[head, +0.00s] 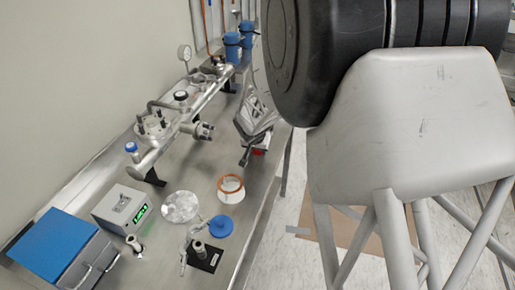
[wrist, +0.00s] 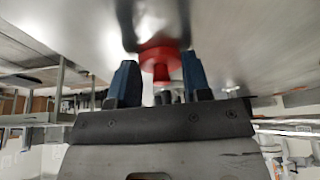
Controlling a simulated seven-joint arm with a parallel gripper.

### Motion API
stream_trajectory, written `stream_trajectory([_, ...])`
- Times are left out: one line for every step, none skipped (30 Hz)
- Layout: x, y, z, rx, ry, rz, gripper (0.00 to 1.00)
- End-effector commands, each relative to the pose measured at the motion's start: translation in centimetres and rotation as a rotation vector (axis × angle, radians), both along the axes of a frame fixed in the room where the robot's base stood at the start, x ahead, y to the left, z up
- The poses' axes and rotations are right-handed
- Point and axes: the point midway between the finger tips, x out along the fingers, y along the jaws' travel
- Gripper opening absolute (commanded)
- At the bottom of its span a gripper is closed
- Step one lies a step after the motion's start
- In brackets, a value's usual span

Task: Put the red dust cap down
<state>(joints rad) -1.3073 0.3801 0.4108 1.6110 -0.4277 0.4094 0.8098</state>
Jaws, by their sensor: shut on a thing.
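The red dust cap (wrist: 160,60) is between the two blue fingers of my gripper (wrist: 158,72) in the wrist view. My gripper is shut on it. The cap's wide end faces the shiny metal bench (wrist: 70,25), and its red reflection shows there. Whether the cap touches the bench is hard to tell. In the head view my gripper (head: 252,156) is low over the right edge of the bench (head: 205,165), with a bit of the red cap (head: 260,151) showing beside it. Most of the cap is hidden there.
A steel manifold (head: 190,115) with a gauge runs along the back of the bench. An orange-rimmed ring (head: 231,188), a blue cap (head: 221,226), a crumpled foil disc (head: 180,207) and a grey box with a green display (head: 122,208) stand nearer. A blue-topped drawer box (head: 52,245) is at left.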

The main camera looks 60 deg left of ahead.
Motion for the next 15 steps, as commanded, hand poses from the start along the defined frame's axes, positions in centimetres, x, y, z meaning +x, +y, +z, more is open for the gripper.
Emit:
stream_trajectory([-0.1, -0.2, -0.8, -0.007, 0.002, 0.0, 0.18])
stream_trajectory([-0.1, -0.2, -0.9, -0.007, 0.002, 0.0, 0.18])
stream_trajectory([-0.1, -0.3, -1.1, -0.008, 0.003, 0.0, 0.18])
stream_trajectory([-0.1, -0.3, -1.2, -0.009, 0.003, 0.0, 0.18])
stream_trajectory([-0.1, -0.3, -1.3, -0.009, 0.003, 0.001, 0.18])
stream_trajectory([-0.1, -0.3, -1.5, -0.01, 0.003, 0.0, 0.18])
stream_trajectory([-0.1, -0.4, -1.5, -0.011, 0.004, 0.0, 0.18])
stream_trajectory([-0.1, -0.4, -1.6, -0.012, 0.004, 0.0, 0.18])
stream_trajectory([-0.1, -0.4, -1.7, -0.013, 0.004, 0.0, 0.18])
stream_trajectory([-0.1, -0.4, -1.8, -0.014, 0.005, 0.0, 0.18])
stream_trajectory([-0.1, -0.5, -1.9, -0.015, 0.006, 0.0, 0.49])
stream_trajectory([-0.1, -0.5, -2.0, -0.016, 0.006, 0.0, 0.55])
stream_trajectory([-0.1, -0.6, -2.0, -0.017, 0.006, 0.0, 0.6])
stream_trajectory([-0.1, -0.6, -2.1, -0.018, 0.006, -0.001, 0.65])
stream_trajectory([-0.1, -0.6, -2.1, -0.018, 0.006, -0.001, 0.7])
